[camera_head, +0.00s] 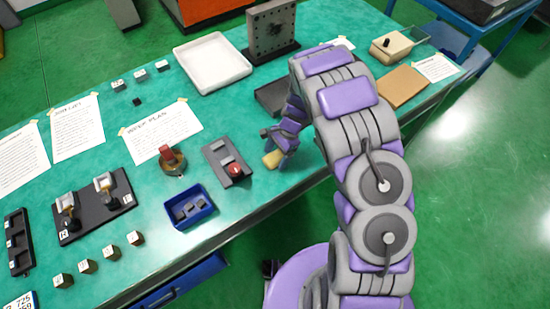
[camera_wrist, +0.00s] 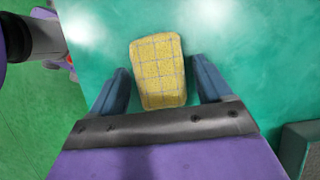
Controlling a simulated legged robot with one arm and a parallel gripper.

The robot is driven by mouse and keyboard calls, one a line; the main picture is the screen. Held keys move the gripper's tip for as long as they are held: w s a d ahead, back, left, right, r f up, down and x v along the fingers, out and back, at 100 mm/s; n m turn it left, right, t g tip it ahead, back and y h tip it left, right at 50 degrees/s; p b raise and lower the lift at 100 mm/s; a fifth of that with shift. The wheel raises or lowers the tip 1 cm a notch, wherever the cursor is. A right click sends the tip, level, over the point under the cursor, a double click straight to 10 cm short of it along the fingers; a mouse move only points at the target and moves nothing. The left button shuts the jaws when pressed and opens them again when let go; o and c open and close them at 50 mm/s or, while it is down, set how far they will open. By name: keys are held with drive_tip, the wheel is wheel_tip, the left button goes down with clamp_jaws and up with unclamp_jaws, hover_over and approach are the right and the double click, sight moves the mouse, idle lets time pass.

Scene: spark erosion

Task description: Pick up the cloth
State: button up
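The cloth is a small yellow folded pad with a grid pattern. In the wrist view the cloth (camera_wrist: 158,72) lies between the two blue-grey fingers of my gripper (camera_wrist: 162,66), with a narrow strip of green showing on each side. The fingers are apart and do not appear to touch it. In the head view the cloth (camera_head: 272,159) is on the green table near its front edge. My gripper (camera_head: 281,146) reaches down right at it there, and its fingers partly hide it.
A grey box with a red button (camera_head: 226,163) and a blue bin (camera_head: 190,206) stand left of the cloth. A dark tray (camera_head: 270,97) lies behind my gripper. A white tray (camera_head: 212,62) and a perforated metal plate (camera_head: 271,28) stand farther back. The table's front edge is close.

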sight(272, 158)
drive_tip(key=shift+a, duration=0.15)
drive_tip(key=shift+c, duration=1.4)
drive_tip(key=shift+d, duration=0.2)
drive_tip(key=c, duration=0.6)
drive_tip(key=shift+o, duration=0.2)
drive_tip(key=shift+r, duration=0.75)
wheel_tip(272, 158, up, 2)
drive_tip(key=shift+r+p, duration=0.25)
drive_tip(key=shift+p, duration=0.4)
drive_tip(key=s, duration=0.5)
drive_tip(key=s+p, duration=0.1)
drive_tip(key=s, duration=0.4)
drive_tip(key=s+r, duration=0.1)
drive_tip(key=s, duration=0.5)
drive_tip(key=shift+a, duration=0.4)
drive_tip(key=shift+c, duration=0.6)
